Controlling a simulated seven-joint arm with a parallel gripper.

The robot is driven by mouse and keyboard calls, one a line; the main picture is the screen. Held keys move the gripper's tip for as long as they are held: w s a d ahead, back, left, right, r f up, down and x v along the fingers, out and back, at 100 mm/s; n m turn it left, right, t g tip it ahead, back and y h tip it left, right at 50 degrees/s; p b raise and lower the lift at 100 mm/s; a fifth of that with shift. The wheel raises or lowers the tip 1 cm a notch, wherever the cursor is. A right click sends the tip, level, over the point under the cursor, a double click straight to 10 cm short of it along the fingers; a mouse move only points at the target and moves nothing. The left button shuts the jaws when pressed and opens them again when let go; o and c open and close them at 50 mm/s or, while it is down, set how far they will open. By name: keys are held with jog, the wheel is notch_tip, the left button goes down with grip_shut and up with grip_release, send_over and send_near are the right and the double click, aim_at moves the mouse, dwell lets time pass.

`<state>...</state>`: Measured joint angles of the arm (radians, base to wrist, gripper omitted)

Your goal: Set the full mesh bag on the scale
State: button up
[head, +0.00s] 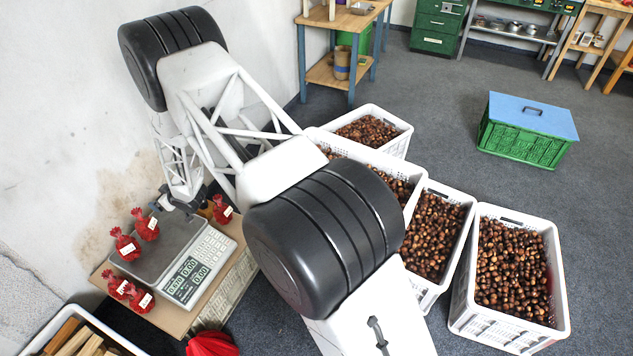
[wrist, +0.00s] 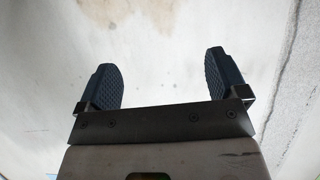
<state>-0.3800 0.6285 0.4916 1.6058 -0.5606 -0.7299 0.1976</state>
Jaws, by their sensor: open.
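The scale (head: 192,277) stands at the lower left of the head view, with a grey weighing plate, a keypad and a lit display. Several red mesh bags with white tags are around it. One bag (head: 125,246) and another bag (head: 146,226) are at the plate's left side; I cannot tell whether they rest on it. Two more (head: 138,297) are at the scale's front left, and one (head: 221,210) is behind its right end. My gripper (head: 182,201) is beside the plate's far edge, partly hidden. In the wrist view my gripper (wrist: 160,82) is open and empty, facing a pale wall.
White crates of chestnuts (head: 510,275) stand to the right of my arm. A green crate with a blue lid (head: 529,112) is on the floor beyond. A crate of wooden pieces (head: 68,322) and a red item (head: 211,344) are in front. The wall (head: 60,150) is close on the left.

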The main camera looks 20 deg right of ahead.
jog(key=s+d+r+m+h, duration=0.2)
jog(key=s+d+r+h, duration=0.15)
jog(key=d+r, duration=0.95)
jog(key=s+d+r+m+h, duration=0.25)
jog(key=s+d+r, duration=0.45)
jog(key=r, duration=1)
jog(key=s+d+r+m+g+h, duration=0.2)
jog(key=s+d+r+h, duration=0.1)
jog(key=s+d+r, duration=1)
jog(key=s+d+r+m+g, duration=0.1)
jog(key=s+d, duration=0.2)
jog(key=s, duration=0.8)
jog(key=s+d+r+m+g, duration=0.1)
jog(key=s+d+g, duration=0.1)
jog(key=s, duration=1)
jog(key=s+d+r+m+g, duration=0.1)
jog(key=s+d, duration=0.3)
jog(key=s, duration=0.7)
jog(key=shift+s+r, duration=0.2)
jog(key=shift+r, duration=0.3)
